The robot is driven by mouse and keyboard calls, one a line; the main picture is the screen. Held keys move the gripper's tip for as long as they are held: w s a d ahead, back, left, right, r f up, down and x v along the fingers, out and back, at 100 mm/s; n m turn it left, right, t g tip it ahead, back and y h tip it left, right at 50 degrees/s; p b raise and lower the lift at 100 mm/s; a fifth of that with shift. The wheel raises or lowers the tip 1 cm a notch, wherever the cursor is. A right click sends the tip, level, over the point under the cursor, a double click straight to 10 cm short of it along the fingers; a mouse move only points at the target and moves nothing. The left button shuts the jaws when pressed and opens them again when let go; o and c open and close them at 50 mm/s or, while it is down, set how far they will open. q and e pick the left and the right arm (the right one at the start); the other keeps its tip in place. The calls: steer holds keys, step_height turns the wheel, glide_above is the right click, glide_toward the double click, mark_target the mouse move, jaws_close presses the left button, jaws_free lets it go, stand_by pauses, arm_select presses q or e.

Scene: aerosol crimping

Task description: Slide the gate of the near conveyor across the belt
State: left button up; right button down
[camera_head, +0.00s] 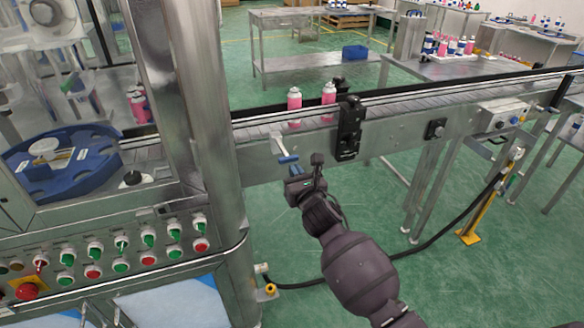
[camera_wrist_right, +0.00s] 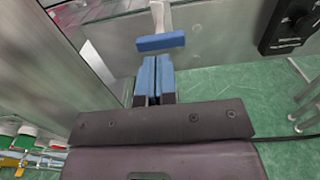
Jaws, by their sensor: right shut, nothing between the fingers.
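The gate of the near conveyor shows as a pale metal bracket with a blue handle (camera_head: 287,159) on the belt's near side. The blue handle (camera_wrist_right: 160,43) also shows in the right wrist view, straight ahead of the fingertips. My right gripper (camera_head: 292,172) is just below and in front of the handle. In the wrist view its blue fingertips (camera_wrist_right: 153,72) are together, with nothing between them and a small gap to the handle. How far the gate reaches over the belt is hard to tell. My left gripper is not in view.
Two pink cans (camera_head: 294,105) (camera_head: 328,97) stand on the conveyor belt (camera_head: 400,106). A black sensor block (camera_head: 348,130) sits on the rail right of the handle. A steel machine post (camera_head: 205,90) and button panel (camera_head: 120,245) stand left. Floor below the rail is open.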

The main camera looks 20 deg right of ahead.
mark_target(288, 156)
steer(key=shift+w, duration=1.4)
steer(key=shift+w, duration=0.1)
steer(key=shift+w+b, duration=0.3)
steer(key=w, duration=0.2)
steer(key=w+b, duration=0.1)
steer(key=w, duration=0.1)
steer(key=shift+w+a+f, duration=0.15)
steer(key=shift+w+f, duration=0.05)
steer(key=shift+w, duration=0.2)
steer(key=shift+w+b, duration=0.4)
steer(key=shift+w+r, duration=0.1)
steer(key=shift+r, duration=0.3)
steer(key=shift+r, duration=0.15)
